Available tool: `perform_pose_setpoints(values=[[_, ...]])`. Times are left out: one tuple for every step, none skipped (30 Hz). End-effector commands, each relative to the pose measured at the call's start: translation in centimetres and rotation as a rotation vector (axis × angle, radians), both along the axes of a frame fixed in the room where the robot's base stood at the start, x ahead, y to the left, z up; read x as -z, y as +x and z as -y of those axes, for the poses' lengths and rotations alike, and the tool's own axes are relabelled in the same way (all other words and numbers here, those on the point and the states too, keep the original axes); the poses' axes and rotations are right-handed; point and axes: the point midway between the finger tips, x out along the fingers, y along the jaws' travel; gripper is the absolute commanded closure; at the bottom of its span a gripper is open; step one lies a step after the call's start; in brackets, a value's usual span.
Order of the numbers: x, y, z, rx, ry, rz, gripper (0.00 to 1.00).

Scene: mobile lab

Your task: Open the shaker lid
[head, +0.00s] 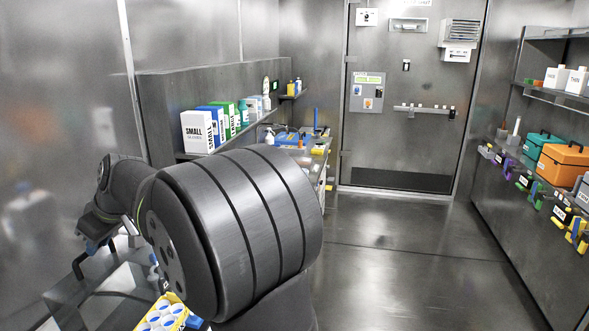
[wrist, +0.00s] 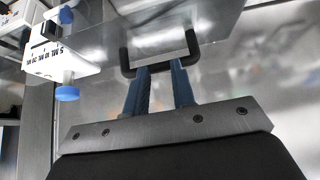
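The shaker lid looks like a clear panel (head: 112,296) at the lower left of the head view, and its black handle (head: 78,266) shows at its edge. In the wrist view, the lid (wrist: 225,18) spans the top, with the black handle (wrist: 192,45) in front of my fingertips. In the head view, my gripper (head: 92,246) is just above the handle, partly hidden by my arm. The lid looks closed, but my arm covers much of the shaker.
A yellow rack (head: 165,314) with white-capped items stands at the bottom, beside my arm. In the wrist view, a white marked device (wrist: 62,52) with a blue knob (wrist: 67,93) is left of the handle. A metal wall (head: 60,150) is close on the left. The floor at right is clear.

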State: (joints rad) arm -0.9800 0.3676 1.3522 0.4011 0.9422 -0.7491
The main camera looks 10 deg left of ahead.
Motion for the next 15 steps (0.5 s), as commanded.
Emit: perform_pose_setpoints(values=[[0.0,0.0,0.0,0.0,0.0,0.0,0.7],[0.0,0.0,0.0,0.0,0.0,0.0,0.7],[0.0,0.0,0.0,0.0,0.0,0.0,0.7],[0.0,0.0,0.0,0.0,0.0,0.0,0.7],[0.0,0.0,0.0,0.0,0.0,0.0,0.7],[0.0,0.0,0.0,0.001,0.0,-0.002,0.7],[0.0,0.0,0.1,0.005,0.002,-0.007,0.7],[0.1,0.0,0.2,0.009,0.004,-0.016,0.7],[0.2,-0.1,0.5,0.022,0.011,-0.037,0.7],[0.3,-0.2,0.7,0.034,0.016,-0.058,0.7],[0.4,-0.3,1.0,0.05,0.025,-0.086,0.7],[0.6,-0.5,1.5,0.078,0.039,-0.133,0.7],[0.7,-0.7,1.9,0.106,0.054,-0.177,0.7],[0.8,-0.9,2.4,0.137,0.071,-0.228,0.7],[1.0,-1.1,3.2,0.184,0.096,-0.302,0.7]])
